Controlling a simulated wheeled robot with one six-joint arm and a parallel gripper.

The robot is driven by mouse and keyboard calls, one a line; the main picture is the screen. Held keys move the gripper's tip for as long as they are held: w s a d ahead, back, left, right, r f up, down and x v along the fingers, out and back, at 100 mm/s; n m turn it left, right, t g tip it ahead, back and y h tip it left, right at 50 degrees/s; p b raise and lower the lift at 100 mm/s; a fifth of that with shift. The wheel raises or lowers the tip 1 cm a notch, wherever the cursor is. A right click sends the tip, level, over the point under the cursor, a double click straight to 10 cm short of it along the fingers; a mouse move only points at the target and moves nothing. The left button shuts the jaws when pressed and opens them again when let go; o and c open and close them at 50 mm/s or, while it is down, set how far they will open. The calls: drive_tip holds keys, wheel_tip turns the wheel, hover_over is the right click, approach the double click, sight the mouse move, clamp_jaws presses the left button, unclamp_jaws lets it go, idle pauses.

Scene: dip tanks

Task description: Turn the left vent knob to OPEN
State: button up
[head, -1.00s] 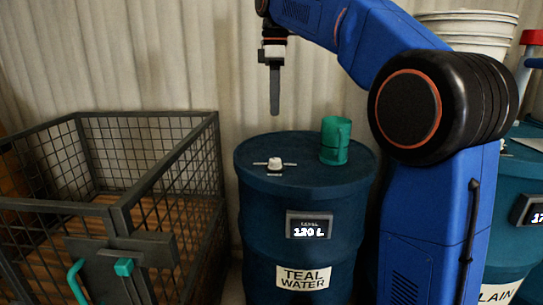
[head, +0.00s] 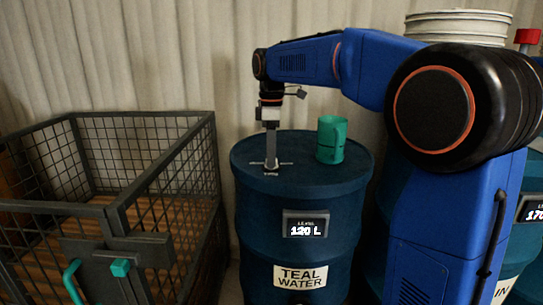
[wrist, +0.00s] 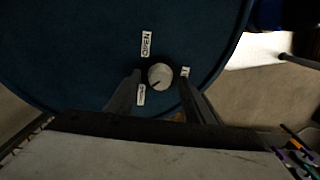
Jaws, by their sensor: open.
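The left vent knob (wrist: 160,76) is a small round white knob on the lid of the teal water drum (head: 297,245). A short dark mark on its face points toward the lower left in the wrist view. An OPEN label (wrist: 146,43) lies above it there; a label below (wrist: 141,96) and one at its right are too small or covered to read. My gripper (head: 271,164) points straight down at the lid, its fingers apart on either side of the knob. I cannot tell whether they touch it. In the head view my fingers largely hide the knob.
A wire-mesh cage cart (head: 120,215) stands to the left. White stacked buckets (head: 458,25) and another teal drum (head: 527,250) are at the right, partly behind my arm. A curtain-like corrugated wall is behind.

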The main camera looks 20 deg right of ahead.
drive_tip(key=shift+f, duration=0.4)
drive_tip(key=c, duration=1.1)
drive_tip(key=shift+o, duration=0.3)
